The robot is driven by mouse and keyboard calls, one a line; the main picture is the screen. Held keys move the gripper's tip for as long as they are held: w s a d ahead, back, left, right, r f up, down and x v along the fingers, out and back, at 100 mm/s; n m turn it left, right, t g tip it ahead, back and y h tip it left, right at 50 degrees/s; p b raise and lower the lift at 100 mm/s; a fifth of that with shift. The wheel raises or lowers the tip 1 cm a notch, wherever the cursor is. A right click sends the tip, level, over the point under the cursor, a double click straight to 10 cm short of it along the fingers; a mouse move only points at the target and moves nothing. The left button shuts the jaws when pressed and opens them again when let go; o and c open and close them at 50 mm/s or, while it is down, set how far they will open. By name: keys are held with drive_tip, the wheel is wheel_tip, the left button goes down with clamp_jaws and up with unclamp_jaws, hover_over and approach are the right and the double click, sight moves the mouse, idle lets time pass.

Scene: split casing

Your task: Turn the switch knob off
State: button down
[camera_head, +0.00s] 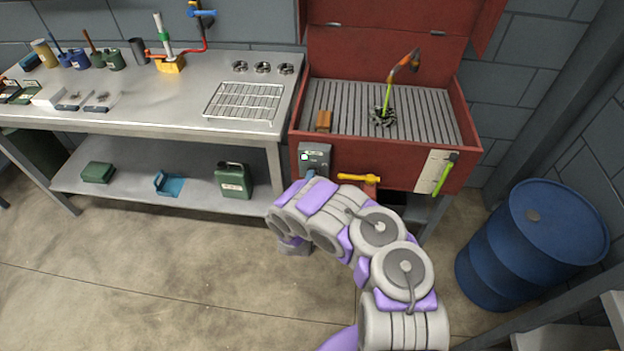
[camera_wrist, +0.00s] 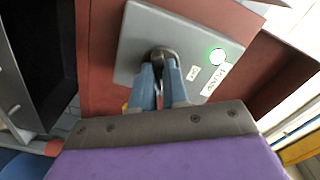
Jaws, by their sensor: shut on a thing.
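The switch box is a grey panel (camera_head: 316,152) on the front of the red washer cabinet, near its left corner. In the wrist view the grey panel (camera_wrist: 140,35) fills the upper middle. Its dark round knob (camera_wrist: 163,52) sits between the blue fingertips of my gripper (camera_wrist: 161,70), which is shut on it. In the head view my gripper (camera_head: 311,175) reaches the panel's lower part, and the knob is hidden there.
A yellow valve handle (camera_head: 358,178) is right of the panel. A green-handled lever (camera_head: 445,175) is on the cabinet's right front. The red cabinet's lid (camera_head: 385,55) stands open. A metal workbench (camera_head: 150,120) is left. A blue barrel (camera_head: 540,240) stands right.

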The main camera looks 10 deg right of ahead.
drive_tip(key=shift+s+n+p, duration=0.1)
drive_tip(key=shift+n+p, duration=0.2)
drive_tip(key=shift+p, duration=0.65)
drive_tip(key=n+p, duration=0.6)
drive_tip(key=n, duration=0.5)
drive_tip(key=shift+f, duration=0.15)
drive_tip(key=shift+n, duration=0.3)
drive_tip(key=c, duration=1.1)
unclamp_jaws()
drive_tip(key=shift+c, duration=0.2)
drive_tip(key=p+v, duration=0.4)
drive_tip(key=v, duration=1.3)
drive_tip(key=shift+p, duration=0.3)
